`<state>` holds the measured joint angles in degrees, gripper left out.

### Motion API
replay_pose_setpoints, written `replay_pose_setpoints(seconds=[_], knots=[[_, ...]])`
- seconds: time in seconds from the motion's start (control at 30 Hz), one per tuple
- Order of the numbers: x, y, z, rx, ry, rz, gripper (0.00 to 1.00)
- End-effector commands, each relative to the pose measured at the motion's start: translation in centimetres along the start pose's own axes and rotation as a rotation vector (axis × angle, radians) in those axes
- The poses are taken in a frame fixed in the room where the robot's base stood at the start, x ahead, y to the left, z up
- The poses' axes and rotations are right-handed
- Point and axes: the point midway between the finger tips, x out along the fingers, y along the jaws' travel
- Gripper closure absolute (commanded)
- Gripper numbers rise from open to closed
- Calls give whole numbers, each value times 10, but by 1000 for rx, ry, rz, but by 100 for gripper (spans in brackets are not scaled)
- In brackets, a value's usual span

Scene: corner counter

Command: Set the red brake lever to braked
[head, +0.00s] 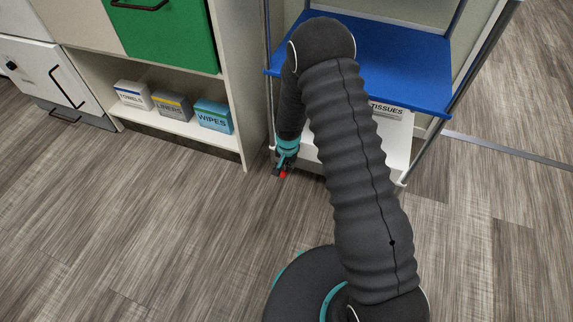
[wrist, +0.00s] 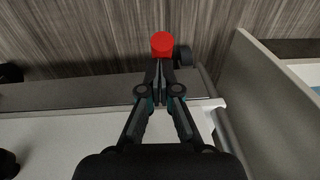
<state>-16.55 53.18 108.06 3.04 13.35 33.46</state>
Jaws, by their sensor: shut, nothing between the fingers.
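The red brake lever (wrist: 162,44) shows as a small red piece low by the cart's corner, beside a dark caster wheel (wrist: 183,56). In the head view the red lever (head: 282,174) is a tiny spot near the floor. My gripper (wrist: 158,80) is shut and empty. Its fingertips point at the lever and meet or overlap its near edge in the wrist view; I cannot tell whether they touch. In the head view my gripper (head: 280,167) is just above the red spot. The lever's mount is hidden behind the fingers.
The cart has a blue top shelf (head: 410,62) and a white lower shelf (wrist: 60,145) with a tissues box (head: 387,112). A cabinet side panel (wrist: 265,110) stands close on the right in the wrist view. Open wood floor (head: 150,220) lies in front.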

Motion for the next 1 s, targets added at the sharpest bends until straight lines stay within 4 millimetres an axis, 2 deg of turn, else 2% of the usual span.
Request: replay_pose_setpoints(seconds=[0.47,1.0], knots=[[17,0,17,-1,-1,0,100],[56,0,33,-2,-1,0,100]])
